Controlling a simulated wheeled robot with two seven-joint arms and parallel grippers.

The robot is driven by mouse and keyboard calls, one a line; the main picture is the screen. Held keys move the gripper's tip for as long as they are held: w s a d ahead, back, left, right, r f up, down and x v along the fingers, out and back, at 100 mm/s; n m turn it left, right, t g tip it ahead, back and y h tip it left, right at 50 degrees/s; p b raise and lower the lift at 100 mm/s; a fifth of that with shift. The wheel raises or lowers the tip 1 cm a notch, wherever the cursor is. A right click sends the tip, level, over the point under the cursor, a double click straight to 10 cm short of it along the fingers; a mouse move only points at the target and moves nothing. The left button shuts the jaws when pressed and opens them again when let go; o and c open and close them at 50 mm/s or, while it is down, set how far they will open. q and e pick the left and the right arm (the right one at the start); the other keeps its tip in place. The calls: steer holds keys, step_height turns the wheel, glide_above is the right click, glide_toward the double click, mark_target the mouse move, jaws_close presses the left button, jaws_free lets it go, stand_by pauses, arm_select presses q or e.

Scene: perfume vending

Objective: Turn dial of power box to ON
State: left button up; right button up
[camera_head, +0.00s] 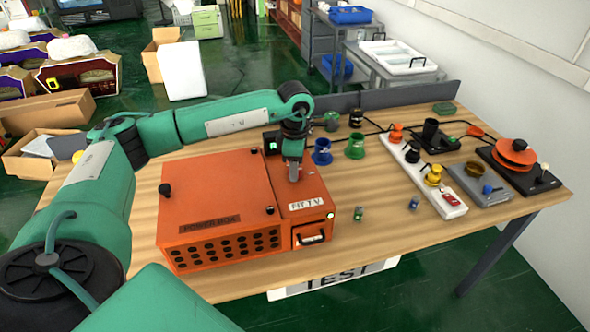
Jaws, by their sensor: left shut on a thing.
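The orange power box (222,196) stands on the wooden table, left of its middle, with a dark "POWER BOX" label and several round vent holes on its front. Its narrower right section (305,206) carries a white label and a small front panel with a black handle. My left gripper (294,174) points down at the top of this right section, behind the white label. It is shut on the dial, which the fingers cover, so I cannot read the dial's position. My right gripper is not in view.
A white power strip (422,176) with several coloured plugs lies right of the box. An orange round device (515,152) is at the far right. The table front between box and strip is mostly clear, with two small items.

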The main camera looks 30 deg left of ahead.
arm_select(q)
steer(key=shift+r, duration=0.1)
stand_by(0.4)
steer(key=o, duration=1)
step_height(320, 180, up, 14)
steer(key=b, duration=0.3)
